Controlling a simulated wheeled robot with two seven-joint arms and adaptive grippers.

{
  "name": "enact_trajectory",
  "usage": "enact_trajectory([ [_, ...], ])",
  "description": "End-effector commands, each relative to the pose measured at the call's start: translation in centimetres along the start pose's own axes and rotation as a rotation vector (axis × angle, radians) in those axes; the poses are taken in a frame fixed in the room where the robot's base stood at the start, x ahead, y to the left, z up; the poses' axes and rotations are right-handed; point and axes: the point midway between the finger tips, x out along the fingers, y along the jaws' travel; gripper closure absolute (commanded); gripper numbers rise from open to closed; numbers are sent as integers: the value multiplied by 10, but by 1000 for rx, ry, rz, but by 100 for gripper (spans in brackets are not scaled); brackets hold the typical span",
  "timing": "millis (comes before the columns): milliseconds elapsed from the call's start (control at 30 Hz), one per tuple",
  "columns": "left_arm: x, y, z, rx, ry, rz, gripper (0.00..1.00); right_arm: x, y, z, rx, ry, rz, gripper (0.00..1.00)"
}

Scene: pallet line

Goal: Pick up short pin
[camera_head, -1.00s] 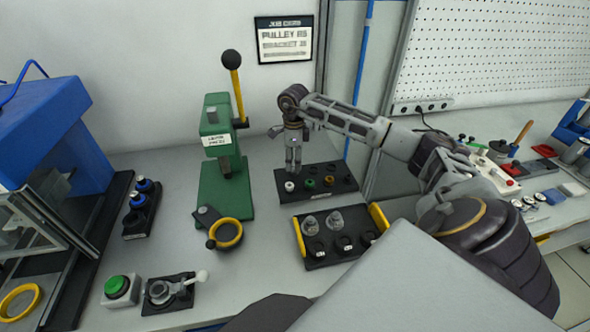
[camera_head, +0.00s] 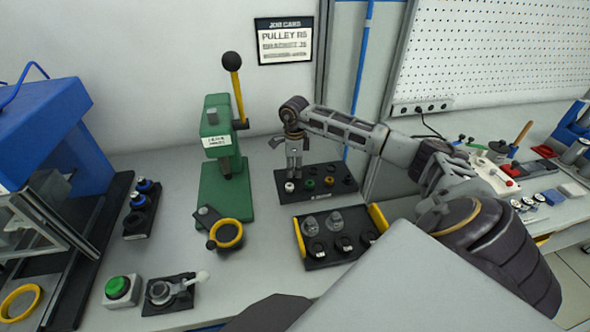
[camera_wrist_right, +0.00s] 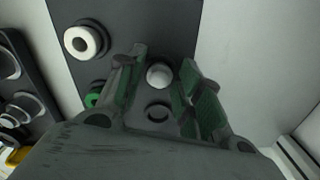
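My right gripper (camera_head: 294,172) points down over the back left part of a black rack (camera_head: 342,193). In the right wrist view, the right gripper (camera_wrist_right: 163,62) is open, with green-padded fingers apart. A small grey round-topped piece, seemingly the short pin (camera_wrist_right: 158,75), stands in the rack between the fingers, with gaps on both sides. An empty-looking dark hole (camera_wrist_right: 158,112) lies beside it. In the head view I cannot make the pin out; the gripper seems to cover it. My left gripper is not in view.
The rack's front row holds a white collar (camera_head: 289,187), a green one (camera_head: 310,184) and an orange one (camera_head: 328,181). A green press (camera_head: 222,190) stands left of the gripper. A yellow-handled tray (camera_head: 318,262) lies in front.

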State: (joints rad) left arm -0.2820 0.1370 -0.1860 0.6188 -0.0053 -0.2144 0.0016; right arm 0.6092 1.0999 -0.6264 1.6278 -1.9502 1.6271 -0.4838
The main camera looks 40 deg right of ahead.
Motion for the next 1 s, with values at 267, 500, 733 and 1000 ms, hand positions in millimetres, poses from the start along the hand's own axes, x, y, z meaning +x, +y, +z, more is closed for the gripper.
enact_trajectory([
  [267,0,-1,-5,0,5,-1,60,0,0,0,0,0,0,100],
  [500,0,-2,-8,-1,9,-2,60,0,0,0,0,0,0,100],
  [733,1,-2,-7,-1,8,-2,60,-9,0,0,0,-1,-1,100],
  [1000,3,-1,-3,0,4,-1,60,-42,-1,1,0,-3,-3,100],
])
